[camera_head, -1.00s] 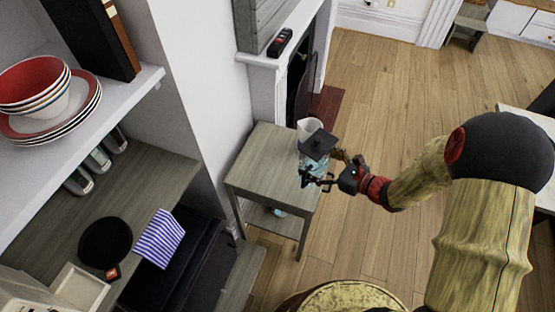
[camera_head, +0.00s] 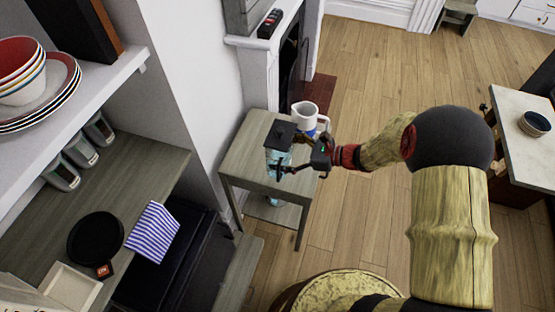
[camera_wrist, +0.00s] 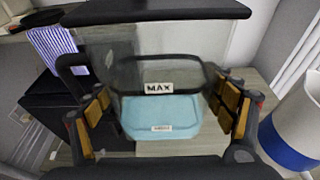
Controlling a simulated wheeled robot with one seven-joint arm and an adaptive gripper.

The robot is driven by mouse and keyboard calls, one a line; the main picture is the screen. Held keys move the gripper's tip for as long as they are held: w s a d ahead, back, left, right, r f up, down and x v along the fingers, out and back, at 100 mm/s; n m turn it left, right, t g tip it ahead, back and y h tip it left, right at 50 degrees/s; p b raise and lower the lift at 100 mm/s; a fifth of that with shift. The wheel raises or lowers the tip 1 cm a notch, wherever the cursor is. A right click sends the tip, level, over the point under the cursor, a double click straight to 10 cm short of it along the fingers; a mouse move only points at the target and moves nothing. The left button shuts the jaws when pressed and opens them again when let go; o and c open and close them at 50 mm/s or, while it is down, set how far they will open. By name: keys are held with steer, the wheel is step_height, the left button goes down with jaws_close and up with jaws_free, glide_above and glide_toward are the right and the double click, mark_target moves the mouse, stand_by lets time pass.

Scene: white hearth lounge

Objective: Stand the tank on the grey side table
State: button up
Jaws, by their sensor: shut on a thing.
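The tank (camera_head: 278,160) is a clear container with a black lid and pale blue liquid or base. In the wrist view the tank (camera_wrist: 160,112) shows a "MAX" label and sits between my finger pads. My gripper (camera_head: 290,166) is shut on it. The tank is upright in front of the grey side table (camera_head: 245,155) in the head view, over its top. I cannot tell whether its bottom touches the tabletop.
A white jug (camera_head: 306,114) with a blue band stands at the table's back right; it is close on the right in the wrist view (camera_wrist: 295,125). A white wall and mantel border the table. The table's left part is bare.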

steer(key=w+f, duration=0.1)
steer(key=w+a+f+b, duration=0.1)
steer(key=f, duration=0.1)
steer(key=shift+w+f, duration=0.25)
steer(key=shift+w, duration=0.15)
steer(key=shift+w+f+b, duration=0.15)
steer(key=shift+f+b, duration=1.05)
steer(key=shift+f, duration=0.4)
steer(key=shift+f, duration=0.15)
steer(key=o, duration=1.6)
